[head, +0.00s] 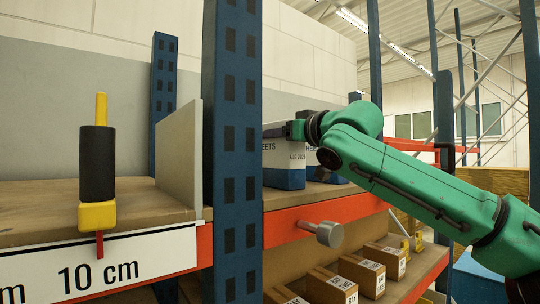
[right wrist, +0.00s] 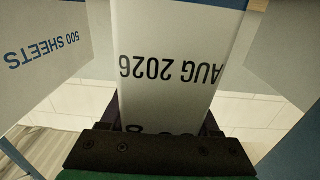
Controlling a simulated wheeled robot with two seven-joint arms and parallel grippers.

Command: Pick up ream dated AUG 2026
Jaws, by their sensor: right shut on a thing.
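The ream dated AUG 2026 (head: 284,168) is a white and blue pack standing on the shelf behind the blue upright in the head view. In the right wrist view the ream (right wrist: 175,40) shows its date upside down, between my right gripper's fingers. My right gripper (head: 284,131) is shut on its upper part; the fingers are mostly hidden. I cannot tell whether the ream is clear of the shelf. My left gripper is not in view.
A blue upright (head: 236,150) and a grey divider (head: 180,150) stand to the left. Labelled boxes (head: 362,272) fill the lower shelf.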

